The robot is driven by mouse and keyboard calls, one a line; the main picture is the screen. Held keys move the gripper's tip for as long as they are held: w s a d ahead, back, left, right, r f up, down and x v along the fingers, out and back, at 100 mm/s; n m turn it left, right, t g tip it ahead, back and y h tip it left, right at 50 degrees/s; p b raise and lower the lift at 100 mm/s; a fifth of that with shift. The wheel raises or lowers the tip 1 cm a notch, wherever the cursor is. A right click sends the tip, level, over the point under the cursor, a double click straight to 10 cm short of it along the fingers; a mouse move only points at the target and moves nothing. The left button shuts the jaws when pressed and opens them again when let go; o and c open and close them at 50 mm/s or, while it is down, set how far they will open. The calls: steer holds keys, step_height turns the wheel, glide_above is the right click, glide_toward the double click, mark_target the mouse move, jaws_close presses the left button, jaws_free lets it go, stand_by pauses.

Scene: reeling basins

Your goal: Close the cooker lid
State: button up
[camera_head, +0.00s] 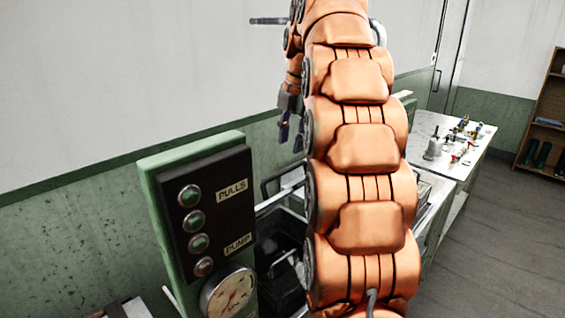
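My gripper (291,138) hangs at the end of my orange arm, left of the arm's thick links, with its dark fingers pointing down. The two fingertips look apart with nothing between them, though they are small here. Below the gripper is a metal basin unit with a dark interior (284,262) and a raised dark bar or frame (284,180) at its far side. My arm covers much of this unit. I cannot tell for sure which part is the cooker lid or how far open it stands.
A green control panel (150,190) with several buttons and a pressure gauge (228,292) stands close at the left. A white table (468,168) with small bottles and tools is behind at the right. A wooden shelf (540,110) stands far right. The floor (500,250) at right is clear.

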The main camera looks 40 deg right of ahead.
mark_target(286, 169)
steer(key=f+b, duration=0.2)
steer(key=f, duration=0.1)
steer(key=f+b, duration=0.1)
steer(key=f, duration=0.1)
steer(key=shift+w+a+f, duration=0.1)
steer(key=shift+w, duration=0.3)
steer(key=shift+w+p, duration=0.15)
steer(key=shift+p, duration=0.15)
steer(key=shift+w+f+p, duration=0.1)
steer(key=shift+f+p, duration=0.2)
steer(key=shift+f, duration=0.75)
jaws_close()
